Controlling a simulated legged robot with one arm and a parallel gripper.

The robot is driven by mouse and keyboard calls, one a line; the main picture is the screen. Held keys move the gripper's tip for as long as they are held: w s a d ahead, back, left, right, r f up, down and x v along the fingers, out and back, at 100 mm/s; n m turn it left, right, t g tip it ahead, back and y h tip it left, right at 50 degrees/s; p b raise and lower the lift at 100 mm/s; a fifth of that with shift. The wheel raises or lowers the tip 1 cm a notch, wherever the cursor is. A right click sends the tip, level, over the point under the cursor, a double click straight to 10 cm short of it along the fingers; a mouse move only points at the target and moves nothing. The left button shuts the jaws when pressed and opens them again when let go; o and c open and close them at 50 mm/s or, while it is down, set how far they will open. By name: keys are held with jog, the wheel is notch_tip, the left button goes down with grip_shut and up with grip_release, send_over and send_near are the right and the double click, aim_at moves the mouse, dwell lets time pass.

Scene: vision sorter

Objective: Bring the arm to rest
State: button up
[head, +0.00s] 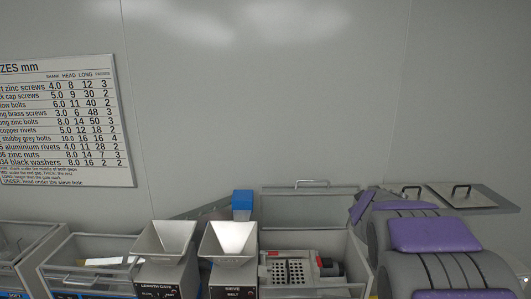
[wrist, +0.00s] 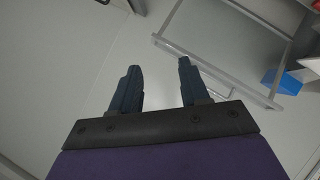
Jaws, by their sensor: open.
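My gripper (wrist: 157,78) shows in the wrist view with its two dark blue fingers apart and nothing between them. Behind the fingers in that view are a pale grey surface and a clear panel with a grey frame (wrist: 222,72). In the head view my arm, grey with purple pads, stands at the lower right. The fingers cannot be made out in the head view.
Two hoppers, labelled length gate (head: 165,240) and sieve (head: 232,240), stand at the lower middle. A blue block (head: 242,205) is behind them. A perforated plate (head: 288,271) sits to the right. A size chart (head: 70,125) hangs on the bare wall.

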jog(key=s+a+f+m+g+b, duration=0.15)
jog(key=s+f+g, duration=0.3)
jog(key=s, duration=0.75)
jog(key=s+f+m+g+b, duration=0.25)
jog(key=s+f, duration=0.35)
jog(key=s, duration=0.7)
jog(key=s+a+f+g+y, duration=0.1)
jog(key=s+a+f+g, duration=0.1)
jog(key=s, duration=0.6)
jog(key=s+a+f+g+y+b, duration=0.1)
jog(key=s+a+f+g+y, duration=0.1)
jog(key=s+a+f, duration=0.2)
jog(key=s+a+f+g+y, duration=0.1)
jog(key=s+a+f+g, duration=0.1)
jog(key=s+a, duration=0.5)
jog(key=s+f, duration=0.1)
jog(key=s, duration=0.5)
jog(key=shift+a+m+g+b, duration=0.2)
jog(key=shift+m+g+b, duration=0.1)
jog(key=shift+c, duration=0.3)
